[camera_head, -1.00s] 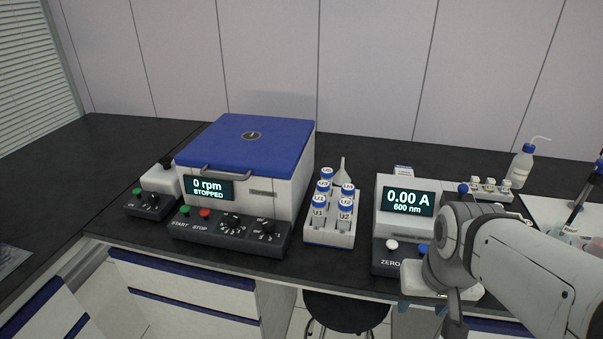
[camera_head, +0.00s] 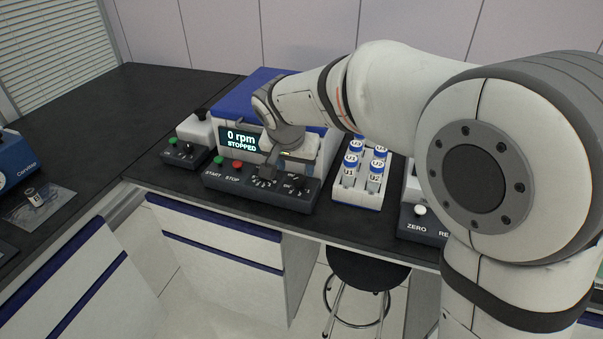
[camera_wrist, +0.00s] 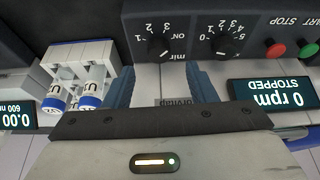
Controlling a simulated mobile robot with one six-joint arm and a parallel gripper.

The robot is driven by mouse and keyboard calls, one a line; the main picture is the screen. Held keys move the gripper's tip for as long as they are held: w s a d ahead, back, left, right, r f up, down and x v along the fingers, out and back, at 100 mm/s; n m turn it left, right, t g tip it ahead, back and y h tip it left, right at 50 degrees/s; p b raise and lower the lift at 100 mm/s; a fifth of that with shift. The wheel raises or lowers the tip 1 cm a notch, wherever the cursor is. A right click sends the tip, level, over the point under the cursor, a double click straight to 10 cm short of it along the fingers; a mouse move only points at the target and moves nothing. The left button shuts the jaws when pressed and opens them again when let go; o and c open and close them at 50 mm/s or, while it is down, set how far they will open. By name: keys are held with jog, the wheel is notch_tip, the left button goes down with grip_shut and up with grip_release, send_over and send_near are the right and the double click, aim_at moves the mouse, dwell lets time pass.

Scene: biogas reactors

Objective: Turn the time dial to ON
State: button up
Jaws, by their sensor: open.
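The time dial (camera_wrist: 160,47) is a black knob on the dark front panel of the centrifuge, marked with numbers, "ON" and "min" in the upside-down wrist view. In the head view it (camera_head: 302,186) is the right-hand dial. A light line on it shows, but I cannot tell its exact setting. My gripper (camera_wrist: 160,70) is open and empty, its blue fingers spread on either side of the dial's line, apart from the knob. In the head view my wrist hangs in front of the centrifuge and partly covers the panel.
A second numbered dial (camera_wrist: 222,45) sits close beside the time dial. The green START button (camera_head: 220,160) and red STOP button (camera_head: 237,164) are further left in the head view. The display (camera_head: 241,139) reads 0 rpm, STOPPED. A tube rack (camera_head: 357,197) stands right of the centrifuge.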

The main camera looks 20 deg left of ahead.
aim_at(298, 178)
jog(key=x, duration=0.5)
jog(key=shift+d+f, duration=0.1)
jog(key=shift+f, duration=0.05)
jog(key=c, duration=1)
jog(key=b, duration=0.1)
jog(key=m+b, duration=0.1)
jog(key=shift+f+m+h+b, duration=0.25)
jog(key=shift+m+h+b, duration=0.05)
jog(key=shift+h, duration=0.1)
jog(key=m, duration=0.1)
jog(key=m+h+b, duration=0.1)
jog(key=shift+r+m, duration=0.3)
jog(key=shift+m, duration=0.1)
jog(key=shift+o, duration=0.2)
jog(key=o, duration=1)
jog(key=shift+c, duration=0.2)
